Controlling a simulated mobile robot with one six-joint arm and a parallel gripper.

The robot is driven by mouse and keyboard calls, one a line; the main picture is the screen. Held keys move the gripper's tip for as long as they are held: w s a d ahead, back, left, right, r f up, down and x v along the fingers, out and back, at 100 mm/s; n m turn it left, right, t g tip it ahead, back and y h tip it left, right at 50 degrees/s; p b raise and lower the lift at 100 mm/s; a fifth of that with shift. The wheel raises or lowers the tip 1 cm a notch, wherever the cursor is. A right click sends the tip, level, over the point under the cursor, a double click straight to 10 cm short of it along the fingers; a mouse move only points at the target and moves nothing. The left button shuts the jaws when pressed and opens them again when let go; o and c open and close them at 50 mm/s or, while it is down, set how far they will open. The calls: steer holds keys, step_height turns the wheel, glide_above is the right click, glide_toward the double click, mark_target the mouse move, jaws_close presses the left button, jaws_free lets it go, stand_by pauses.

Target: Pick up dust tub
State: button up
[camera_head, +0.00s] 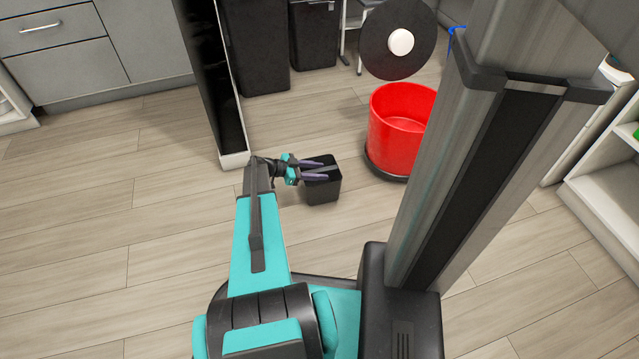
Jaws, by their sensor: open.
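A small black square tub (323,190), which I take to be the dust tub, stands upright on the wooden floor near the middle of the view. My gripper (325,170) reaches in from its left side. The jaws are open, and the two purple fingers overlap the tub's top in the picture. I cannot tell whether they touch it or are above its rim. The fingers hide part of the top, so the tub's inside is hard to make out.
A red round bin (398,118) on a dark base stands just right of the tub, its round black lid (397,40) raised. A tall dark panel (213,75) with a white edge stands close behind my arm. Dark bins (314,35) stand at the back. Floor at left is clear.

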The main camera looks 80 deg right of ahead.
steer(key=shift+s+d+f, duration=0.1)
steer(key=shift+s, duration=0.2)
steer(key=shift+c, duration=0.2)
jaws_close()
